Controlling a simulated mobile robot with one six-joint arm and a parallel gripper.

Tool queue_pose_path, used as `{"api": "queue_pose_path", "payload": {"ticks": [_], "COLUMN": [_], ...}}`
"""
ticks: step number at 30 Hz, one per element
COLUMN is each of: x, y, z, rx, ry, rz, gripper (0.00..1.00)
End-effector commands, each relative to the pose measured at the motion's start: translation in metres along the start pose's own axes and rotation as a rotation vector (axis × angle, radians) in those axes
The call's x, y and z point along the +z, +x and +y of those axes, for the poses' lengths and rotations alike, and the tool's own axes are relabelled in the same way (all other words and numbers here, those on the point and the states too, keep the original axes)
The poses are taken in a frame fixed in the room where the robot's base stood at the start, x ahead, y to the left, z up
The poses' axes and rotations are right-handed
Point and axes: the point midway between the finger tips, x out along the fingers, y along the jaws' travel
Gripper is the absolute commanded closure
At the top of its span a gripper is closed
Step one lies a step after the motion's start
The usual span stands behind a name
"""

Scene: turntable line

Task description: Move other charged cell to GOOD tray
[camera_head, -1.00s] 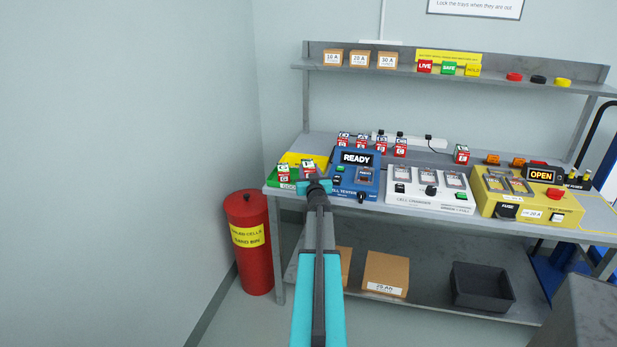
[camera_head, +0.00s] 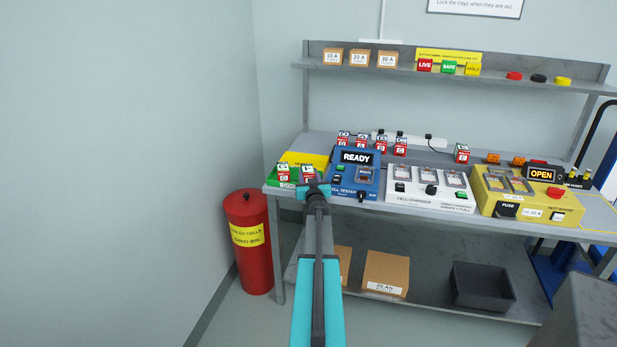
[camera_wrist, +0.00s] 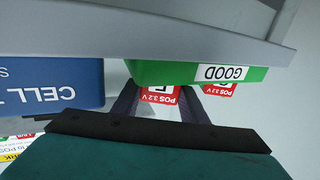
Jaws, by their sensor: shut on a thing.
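The green GOOD tray (camera_head: 272,182) is at the left end of the bench. It also shows upside down in the wrist view, with its GOOD label (camera_wrist: 222,73). One red-and-white cell (camera_head: 283,173) stands in its left part. My gripper (camera_head: 313,183) is at the tray's right front. It is shut on a second red-and-white cell (camera_head: 308,173), marked POS 3.2 V in the wrist view (camera_wrist: 160,104). The held cell is at the tray's right end, beside the tester. I cannot tell whether its base touches the tray floor.
The blue cell tester (camera_head: 342,186), reading READY, stands close right of the tray. The white charger (camera_head: 430,202) and yellow fuse tester (camera_head: 530,212) stand further right. Several cells (camera_head: 381,147) stand behind. A red bin (camera_head: 250,262) is on the floor at left.

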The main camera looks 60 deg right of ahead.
Motion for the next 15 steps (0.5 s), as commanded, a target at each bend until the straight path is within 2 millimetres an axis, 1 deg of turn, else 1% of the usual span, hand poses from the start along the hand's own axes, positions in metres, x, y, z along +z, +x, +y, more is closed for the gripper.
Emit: {"api": "queue_pose_path", "payload": {"ticks": [9,15], "x": [0.0001,0.0040], "y": [0.0000,0.0001], "z": [-0.0007,-0.0008], "rx": [-0.002,-0.002], "ry": [0.000,0.001], "rz": [0.004,0.004], "gripper": [1.00,1.00]}}
